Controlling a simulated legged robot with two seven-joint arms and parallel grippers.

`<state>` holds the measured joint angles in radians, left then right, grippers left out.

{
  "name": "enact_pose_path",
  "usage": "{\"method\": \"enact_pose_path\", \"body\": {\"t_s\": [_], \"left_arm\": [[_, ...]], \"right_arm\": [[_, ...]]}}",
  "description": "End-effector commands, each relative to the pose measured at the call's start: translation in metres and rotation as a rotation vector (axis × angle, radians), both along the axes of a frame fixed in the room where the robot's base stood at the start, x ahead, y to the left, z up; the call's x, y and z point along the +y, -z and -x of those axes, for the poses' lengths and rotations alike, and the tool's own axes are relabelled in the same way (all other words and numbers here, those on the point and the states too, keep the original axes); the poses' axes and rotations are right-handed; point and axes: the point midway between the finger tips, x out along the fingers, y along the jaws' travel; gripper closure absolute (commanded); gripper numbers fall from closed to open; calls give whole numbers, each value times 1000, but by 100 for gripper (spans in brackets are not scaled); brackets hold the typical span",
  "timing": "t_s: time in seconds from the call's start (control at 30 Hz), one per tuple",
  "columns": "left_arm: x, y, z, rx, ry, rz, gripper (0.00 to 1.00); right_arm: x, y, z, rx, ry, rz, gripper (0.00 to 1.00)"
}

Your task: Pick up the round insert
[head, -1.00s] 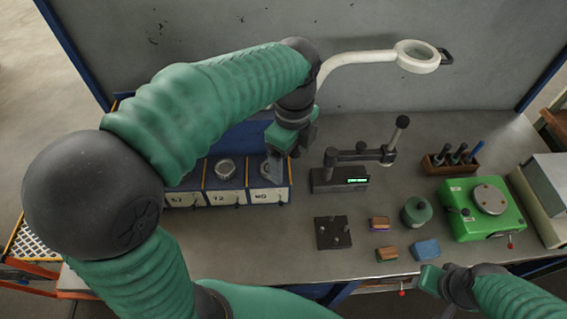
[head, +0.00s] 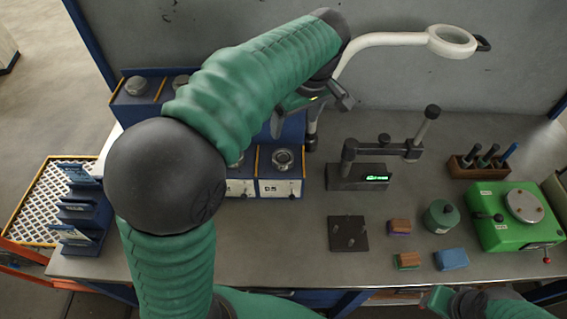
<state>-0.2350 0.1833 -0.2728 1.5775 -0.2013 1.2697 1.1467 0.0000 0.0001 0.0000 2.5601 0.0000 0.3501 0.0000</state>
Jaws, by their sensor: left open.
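A round metal insert (head: 283,158) sits in the right-hand compartment of the front row of the blue bin rack, which has a white label. A second round piece (head: 236,161) sits in the compartment to its left, mostly hidden by my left arm. My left gripper (head: 313,112) is open, above and slightly right of the right-hand compartment and apart from the insert. Its fingers are partly hidden by the wrist. My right gripper (head: 440,299) shows only in part at the bottom edge; its jaws are not clear.
A gauge stand (head: 358,177) with a lit display stands right of the rack. A dark pegged plate (head: 348,233), small blocks (head: 399,227), a green round pot (head: 441,216) and a green machine (head: 512,220) occupy the right side. A magnifier lamp (head: 452,41) overhangs the back.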

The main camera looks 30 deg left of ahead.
Motion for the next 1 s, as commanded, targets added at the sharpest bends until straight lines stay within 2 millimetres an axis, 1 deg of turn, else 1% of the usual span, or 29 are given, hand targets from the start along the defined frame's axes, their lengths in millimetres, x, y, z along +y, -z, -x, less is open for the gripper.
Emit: {"method": "enact_pose_path", "body": {"t_s": [0.07, 0.13, 0.3, 0.43, 0.5, 0.67, 0.83, 0.9, 1.0], "left_arm": [[2, 8, -1, -1, -14, -1, 19], [6, 22, -2, 1, -15, -1, 19], [17, 66, -6, 3, -14, -1, 19], [24, 95, -10, 1, -13, -1, 19], [27, 105, -11, 1, -13, 0, 19], [31, 120, -12, 1, -12, 0, 19], [38, 151, -15, 2, -12, 0, 19], [39, 159, -17, 0, -11, 0, 19], [40, 162, -17, -3, -11, 0, 19]], "right_arm": [[0, 1, 0, 0, 0, 0, 64], [0, 1, 0, 0, 0, 0, 64], [0, 2, 0, 0, 0, 0, 64], [0, 2, 0, 0, 0, 0, 64], [0, 2, 0, 0, 0, 0, 64], [0, 0, 0, 0, 0, 0, 64], [0, -4, 0, 0, 0, 0, 64], [0, -5, 0, 0, 0, 0, 64], [0, -4, 0, 0, 0, 0, 64]]}}
